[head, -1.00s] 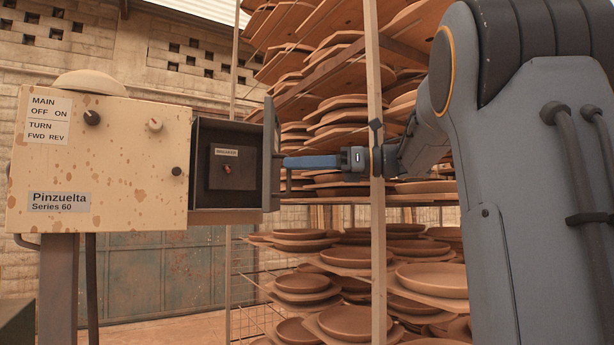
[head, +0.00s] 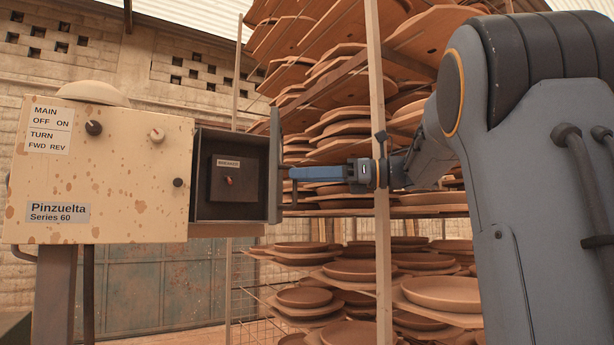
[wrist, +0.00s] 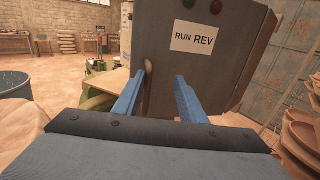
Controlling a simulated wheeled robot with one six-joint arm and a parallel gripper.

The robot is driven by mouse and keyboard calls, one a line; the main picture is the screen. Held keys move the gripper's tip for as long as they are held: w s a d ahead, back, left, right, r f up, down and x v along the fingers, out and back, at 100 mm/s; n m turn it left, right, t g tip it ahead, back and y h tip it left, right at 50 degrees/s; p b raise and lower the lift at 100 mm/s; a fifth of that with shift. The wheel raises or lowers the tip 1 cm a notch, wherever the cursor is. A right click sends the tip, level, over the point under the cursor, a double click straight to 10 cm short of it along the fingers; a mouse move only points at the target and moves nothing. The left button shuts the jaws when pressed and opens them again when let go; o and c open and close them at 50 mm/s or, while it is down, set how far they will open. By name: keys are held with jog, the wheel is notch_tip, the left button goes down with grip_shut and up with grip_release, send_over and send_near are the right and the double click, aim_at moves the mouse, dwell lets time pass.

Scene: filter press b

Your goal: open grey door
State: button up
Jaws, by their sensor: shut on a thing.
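The grey door (head: 275,165) stands open at the right side of a grey box (head: 232,215), seen nearly edge-on in the head view. In the wrist view the door (wrist: 210,75) fills the middle and carries a "RUN REV" label. The open box shows a dark breaker panel (head: 226,180) with a small red switch. The hinge is not clear to see.
The spotted cream Pinzuelta cabinet (head: 120,180) with knobs adjoins the box at left. A tall rack's post (head: 379,260) and several boards of clay plates (head: 330,270) stand behind my arm. The wrist view shows a blue-grey drum (wrist: 12,84) at left and open floor (wrist: 60,75).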

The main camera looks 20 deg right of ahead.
jog(key=shift+w, duration=0.1)
jog(key=b+v, duration=0.1)
jog(key=v, duration=0.7)
dwell(0.6)
